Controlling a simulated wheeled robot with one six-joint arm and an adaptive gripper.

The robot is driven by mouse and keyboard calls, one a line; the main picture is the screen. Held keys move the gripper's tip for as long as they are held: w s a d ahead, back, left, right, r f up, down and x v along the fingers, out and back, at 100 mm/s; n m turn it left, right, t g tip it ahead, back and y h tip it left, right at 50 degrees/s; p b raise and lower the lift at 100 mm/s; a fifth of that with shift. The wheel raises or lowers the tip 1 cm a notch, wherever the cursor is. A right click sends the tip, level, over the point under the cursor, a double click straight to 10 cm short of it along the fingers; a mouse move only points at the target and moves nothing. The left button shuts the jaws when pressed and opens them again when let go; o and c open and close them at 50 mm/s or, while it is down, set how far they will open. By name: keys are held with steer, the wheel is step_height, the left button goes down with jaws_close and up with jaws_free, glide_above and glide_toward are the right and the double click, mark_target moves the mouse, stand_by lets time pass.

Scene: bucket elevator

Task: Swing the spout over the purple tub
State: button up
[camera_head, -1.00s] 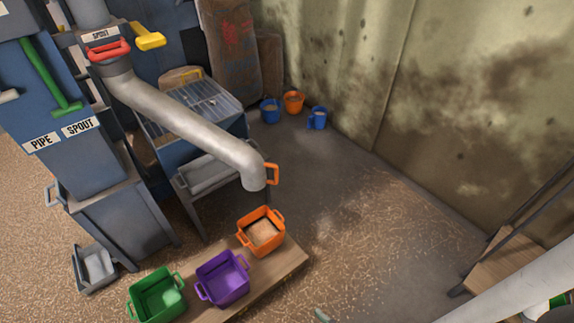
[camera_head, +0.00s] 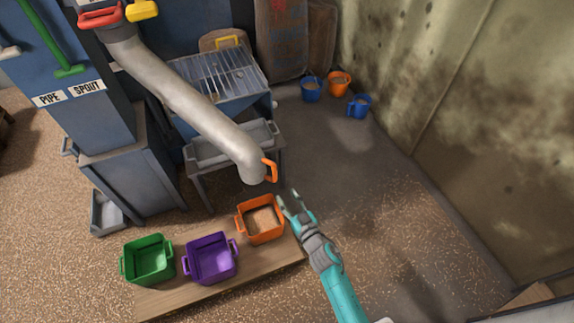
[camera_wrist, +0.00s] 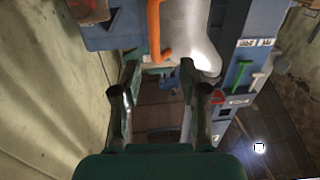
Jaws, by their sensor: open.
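The grey spout (camera_head: 190,100) slopes down from the blue machine, its open end nearest the orange tub (camera_head: 260,220), which holds grainy material. An orange handle (camera_head: 270,169) sticks out at its lower end. The purple tub (camera_head: 210,258) stands on the plank left of the orange tub and looks empty. My gripper (camera_head: 288,201) is open and empty, just below and right of the handle in the head view. In the wrist view, the handle (camera_wrist: 154,32) and pale spout end (camera_wrist: 193,35) lie ahead of my open fingers (camera_wrist: 158,72), apart from them.
A green tub (camera_head: 148,259) stands left of the purple one on the plank (camera_head: 170,300). Red (camera_head: 100,17) and yellow (camera_head: 143,10) handles sit at the spout's top. Small buckets (camera_head: 340,82) stand by the wall. Floor to the right is clear.

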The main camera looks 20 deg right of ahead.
mark_target(275, 174)
steer(key=w, duration=1.2)
steer(key=shift+a, duration=0.2)
steer(key=shift+s, duration=0.1)
jaws_close()
